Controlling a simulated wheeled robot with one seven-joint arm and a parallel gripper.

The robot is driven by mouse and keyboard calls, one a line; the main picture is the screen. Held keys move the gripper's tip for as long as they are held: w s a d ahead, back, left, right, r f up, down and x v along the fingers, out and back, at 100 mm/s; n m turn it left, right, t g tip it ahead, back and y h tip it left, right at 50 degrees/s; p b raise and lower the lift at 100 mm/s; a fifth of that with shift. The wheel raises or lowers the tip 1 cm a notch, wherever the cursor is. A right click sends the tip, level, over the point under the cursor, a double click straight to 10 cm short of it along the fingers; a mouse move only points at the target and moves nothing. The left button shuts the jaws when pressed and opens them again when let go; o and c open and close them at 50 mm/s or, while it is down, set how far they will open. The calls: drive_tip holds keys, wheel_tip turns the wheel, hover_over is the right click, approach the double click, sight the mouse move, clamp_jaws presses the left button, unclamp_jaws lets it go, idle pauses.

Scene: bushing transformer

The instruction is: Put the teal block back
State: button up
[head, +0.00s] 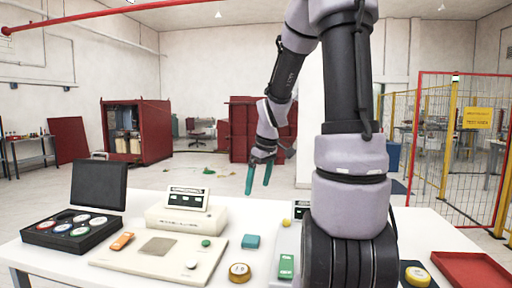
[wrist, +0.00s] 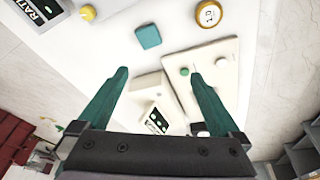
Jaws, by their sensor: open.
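The teal block (head: 251,241) lies on the white table, just right of the beige panel board. It also shows in the wrist view (wrist: 148,37), beyond my fingertips, roughly in line with the gap between them. My gripper (head: 258,178) has teal fingers, hangs above the back part of the table and is well apart from the block. In the wrist view my gripper (wrist: 159,75) is spread wide with nothing between its fingers.
The beige board (head: 155,247) holds an orange piece (head: 122,241) and buttons. A display unit (head: 187,198) stands behind it. A yellow round tin (head: 240,272) and a green item (head: 286,266) lie near the block. A black case (head: 70,230) is at left, a red tray (head: 470,270) at right.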

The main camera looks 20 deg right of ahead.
drive_tip(key=s+a+r+m+t, duration=0.2)
drive_tip(key=s+a+r+m, duration=0.2)
drive_tip(key=s+r, duration=0.3)
drive_tip(key=s+a+r+m+t+y, duration=0.1)
drive_tip(key=s+a+r+m+t, duration=0.1)
drive_tip(key=s+a+r+m, duration=0.2)
drive_tip(key=s+r+m, duration=0.2)
drive_tip(key=s+r, duration=0.2)
drive_tip(key=s, duration=0.1)
drive_tip(key=shift+s, duration=0.2)
